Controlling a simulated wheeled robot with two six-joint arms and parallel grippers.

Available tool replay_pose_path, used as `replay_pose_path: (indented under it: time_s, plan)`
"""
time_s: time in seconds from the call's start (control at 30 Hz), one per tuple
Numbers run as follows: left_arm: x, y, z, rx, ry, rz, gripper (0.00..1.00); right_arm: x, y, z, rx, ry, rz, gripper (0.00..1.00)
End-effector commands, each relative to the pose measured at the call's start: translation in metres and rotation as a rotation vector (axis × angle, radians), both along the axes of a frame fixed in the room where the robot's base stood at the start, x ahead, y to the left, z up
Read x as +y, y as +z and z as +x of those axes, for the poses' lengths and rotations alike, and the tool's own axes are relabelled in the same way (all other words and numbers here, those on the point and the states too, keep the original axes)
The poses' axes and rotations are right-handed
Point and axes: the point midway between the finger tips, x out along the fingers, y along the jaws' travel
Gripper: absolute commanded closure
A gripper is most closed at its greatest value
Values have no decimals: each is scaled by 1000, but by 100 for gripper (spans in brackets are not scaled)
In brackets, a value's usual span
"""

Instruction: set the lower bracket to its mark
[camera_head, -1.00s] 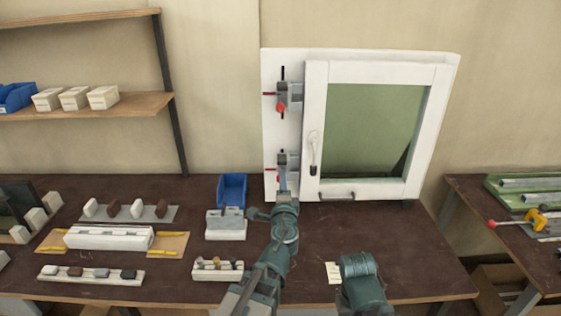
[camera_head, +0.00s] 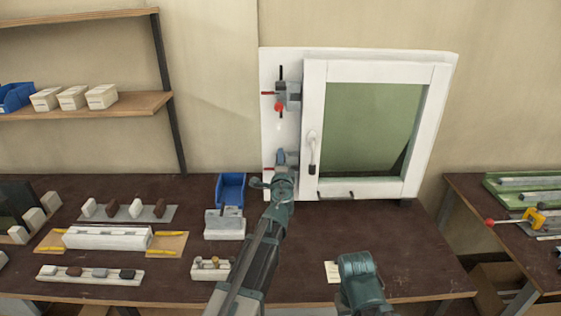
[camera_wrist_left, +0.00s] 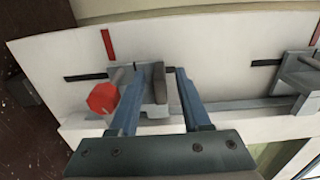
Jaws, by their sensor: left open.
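The lower bracket is a grey block on the white board's (camera_head: 268,130) left side; the left wrist view shows the lower bracket (camera_wrist_left: 145,78) with a red knob (camera_wrist_left: 103,98). Its red mark (camera_wrist_left: 107,43) lies slightly left of the block there; the red mark (camera_head: 267,168) also shows in the head view. My left gripper (camera_head: 282,160) covers most of the bracket in the head view. In the wrist view my left gripper (camera_wrist_left: 160,75) is open, its fingers at the bracket; whether they touch it I cannot tell.
The upper bracket (camera_head: 292,96) with a red knob sits higher on the board. The white window frame (camera_head: 313,90) with its handle (camera_head: 312,150) stands close to the right. A blue bin (camera_head: 231,188) and a grey-white fixture (camera_head: 225,226) stand left of my arm.

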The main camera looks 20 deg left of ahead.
Motion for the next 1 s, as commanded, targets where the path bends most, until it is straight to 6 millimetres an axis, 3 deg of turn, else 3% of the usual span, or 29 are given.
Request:
replay_pose_path:
  time_s: [0.1,0.3,0.37,1.0]
  plan:
    - [0,0,-1,0,0,0,56,0,0,0,0,0,0,50]
    - [0,0,-1,0,0,0,92,0,0,0,0,0,0,50]
    - [0,0,-1,0,0,0,100,0,0,0,0,0,0,50]
    - [0,0,-1,0,0,0,100,0,0,0,0,0,0,50]
